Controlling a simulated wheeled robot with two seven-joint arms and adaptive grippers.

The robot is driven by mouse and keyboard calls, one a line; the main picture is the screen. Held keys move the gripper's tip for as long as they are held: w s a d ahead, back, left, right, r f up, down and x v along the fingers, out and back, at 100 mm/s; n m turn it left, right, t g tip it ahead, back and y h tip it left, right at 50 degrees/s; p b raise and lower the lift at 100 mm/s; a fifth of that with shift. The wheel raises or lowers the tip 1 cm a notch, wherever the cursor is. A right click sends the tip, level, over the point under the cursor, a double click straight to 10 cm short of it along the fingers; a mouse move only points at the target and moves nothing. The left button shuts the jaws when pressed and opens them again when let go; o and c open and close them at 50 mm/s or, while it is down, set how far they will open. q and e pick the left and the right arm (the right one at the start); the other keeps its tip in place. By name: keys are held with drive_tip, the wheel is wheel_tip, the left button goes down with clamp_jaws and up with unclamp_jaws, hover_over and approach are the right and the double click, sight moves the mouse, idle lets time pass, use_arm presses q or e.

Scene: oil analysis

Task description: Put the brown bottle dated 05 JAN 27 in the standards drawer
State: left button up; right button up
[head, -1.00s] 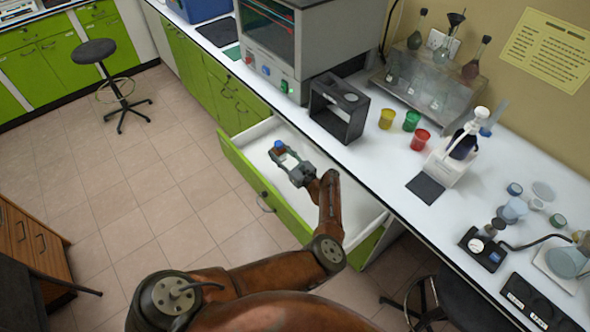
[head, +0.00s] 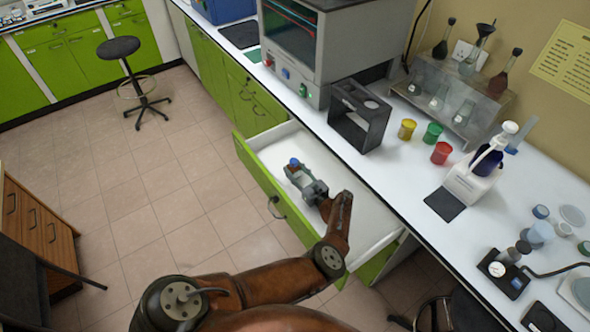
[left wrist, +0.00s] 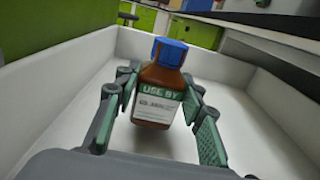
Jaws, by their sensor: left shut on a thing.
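A brown bottle (left wrist: 158,85) with a blue cap and a white-and-green label headed "USE BY" stands upright between the fingers of my left gripper (left wrist: 160,108) in the left wrist view. The label's date is too small to read. In the head view the blue cap (head: 294,161) shows at the tip of my left gripper (head: 297,172), inside the outline of the open drawer (head: 370,210). The white drawer walls (left wrist: 65,75) surround the bottle in the left wrist view. I cannot tell whether its base touches the drawer floor. My right gripper is out of view.
The drawer's green front (head: 262,185) faces the tiled floor. Above it, the white counter (head: 400,165) holds a dark frame (head: 360,115), several coloured cups and a dispenser bottle (head: 480,175). The drawer's inside looks otherwise empty.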

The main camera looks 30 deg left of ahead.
use_arm(q)
drive_tip(key=shift+f+b, duration=0.3)
drive_tip(key=shift+f, duration=0.1)
drive_tip(key=o, duration=1.3)
drive_tip(key=shift+r, duration=0.1)
